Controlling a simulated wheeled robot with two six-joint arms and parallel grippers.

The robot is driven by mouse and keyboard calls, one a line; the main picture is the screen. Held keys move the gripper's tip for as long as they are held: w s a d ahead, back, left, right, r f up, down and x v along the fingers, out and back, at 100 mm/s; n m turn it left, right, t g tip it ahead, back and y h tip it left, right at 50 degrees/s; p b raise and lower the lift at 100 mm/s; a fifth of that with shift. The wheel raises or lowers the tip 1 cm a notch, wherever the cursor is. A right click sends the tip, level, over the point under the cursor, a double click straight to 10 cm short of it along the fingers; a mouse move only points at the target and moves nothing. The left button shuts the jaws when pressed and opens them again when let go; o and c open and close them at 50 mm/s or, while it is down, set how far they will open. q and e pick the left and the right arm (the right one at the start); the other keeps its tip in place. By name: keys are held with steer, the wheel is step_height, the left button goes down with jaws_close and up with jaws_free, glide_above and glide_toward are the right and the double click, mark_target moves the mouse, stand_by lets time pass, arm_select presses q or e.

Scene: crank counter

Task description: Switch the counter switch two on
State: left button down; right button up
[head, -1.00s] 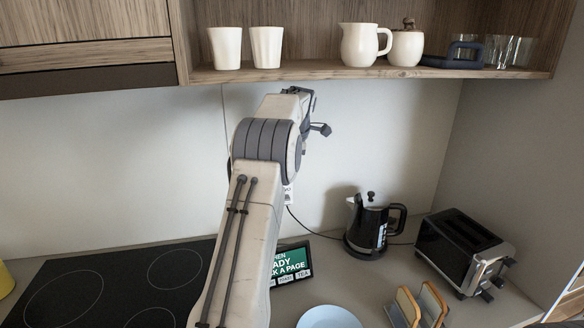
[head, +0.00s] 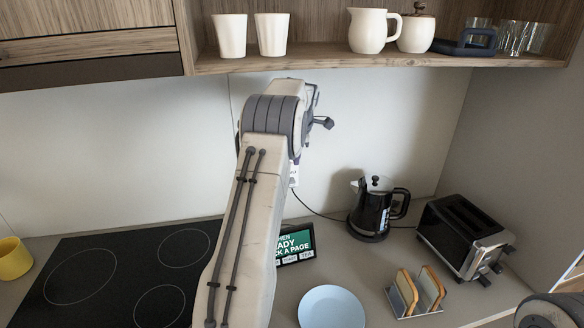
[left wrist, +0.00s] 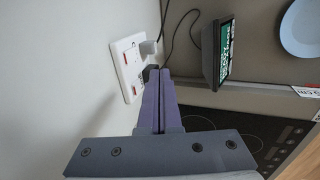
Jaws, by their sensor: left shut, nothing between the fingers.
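The white wall socket plate (left wrist: 128,68) shows in the left wrist view, with small red-marked switches on it. I cannot tell which way the switches are set. In the head view only a bit of the plate (head: 294,174) shows beside my arm. My left gripper (left wrist: 154,72) is shut and empty, its fingertips close to the plate's near right edge; contact cannot be told. Its fingers are hidden behind my arm in the head view. My right gripper is not visible.
A black kettle (head: 371,212) and a toaster (head: 462,235) stand at the right. A display (head: 295,244), a blue plate (head: 331,308) and a toast rack (head: 414,293) are on the counter. The hob (head: 120,275) is left of my arm. A shelf (head: 400,60) with crockery hangs above.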

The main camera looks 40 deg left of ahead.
arm_select(q)
steer(key=shift+w+a+f+p, duration=0.7)
steer(key=shift+a+f+p, duration=0.2)
steer(key=shift+f, duration=0.45)
steer(key=shift+w+a+f+p, duration=0.75)
steer(key=shift+f+p, duration=0.3)
steer(key=shift+f, duration=0.25)
steer(key=shift+w+a+f+p, duration=0.65)
steer(key=shift+a+f+p, duration=0.25)
steer(key=shift+f, duration=0.45)
